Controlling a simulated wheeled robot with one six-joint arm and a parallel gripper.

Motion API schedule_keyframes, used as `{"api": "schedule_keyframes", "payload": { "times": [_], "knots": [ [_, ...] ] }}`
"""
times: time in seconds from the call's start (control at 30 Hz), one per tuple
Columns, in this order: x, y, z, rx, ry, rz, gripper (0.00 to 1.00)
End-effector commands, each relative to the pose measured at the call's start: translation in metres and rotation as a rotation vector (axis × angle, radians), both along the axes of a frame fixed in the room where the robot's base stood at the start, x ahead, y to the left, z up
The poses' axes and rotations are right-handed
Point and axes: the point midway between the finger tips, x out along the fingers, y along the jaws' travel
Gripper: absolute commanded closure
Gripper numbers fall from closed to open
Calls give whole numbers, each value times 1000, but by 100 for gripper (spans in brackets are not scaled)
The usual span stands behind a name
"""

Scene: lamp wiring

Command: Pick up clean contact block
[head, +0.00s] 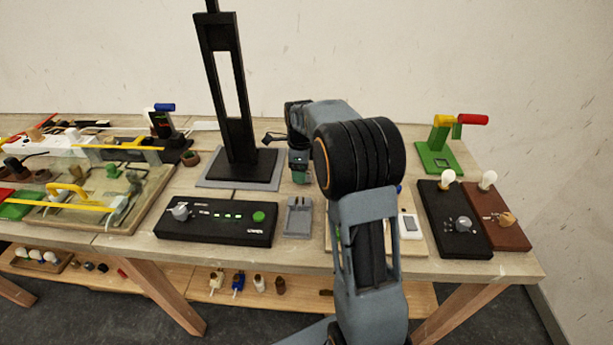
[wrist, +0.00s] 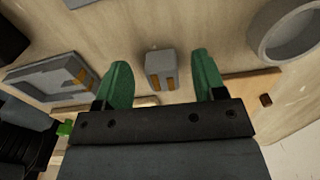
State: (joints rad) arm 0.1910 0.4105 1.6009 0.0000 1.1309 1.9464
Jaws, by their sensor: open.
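A small grey block with copper-coloured strips, seemingly the clean contact block (wrist: 161,69), stands on the wooden table in the wrist view. My gripper (wrist: 162,85) has its two green fingers spread wide, one on each side of the block. The fingers look apart from it, with bare wood showing between; the height gap is hard to judge. In the head view my gripper (head: 300,176) points down behind my arm, near the back middle of the table. I cannot make out the block there.
In the wrist view, a grey holder (wrist: 50,76) with copper strips lies left and a grey ring-shaped dish (wrist: 288,32) right. In the head view, a tall black stand (head: 232,90) rises left of my gripper. A black control box (head: 217,221) lies in front of it.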

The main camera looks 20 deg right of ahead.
Motion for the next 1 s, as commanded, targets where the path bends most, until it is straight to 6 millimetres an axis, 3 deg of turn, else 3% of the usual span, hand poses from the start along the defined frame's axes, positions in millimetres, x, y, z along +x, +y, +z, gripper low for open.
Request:
{"api": "schedule_keyframes", "payload": {
  "times": [0.27, 0.83, 1.0],
  "knots": [
    [0, 0, -3, -1, -1, 0, 36],
    [0, 0, -3, -1, -1, 0, 89],
    [0, 0, -2, -1, -1, 0, 90]
  ]
}}
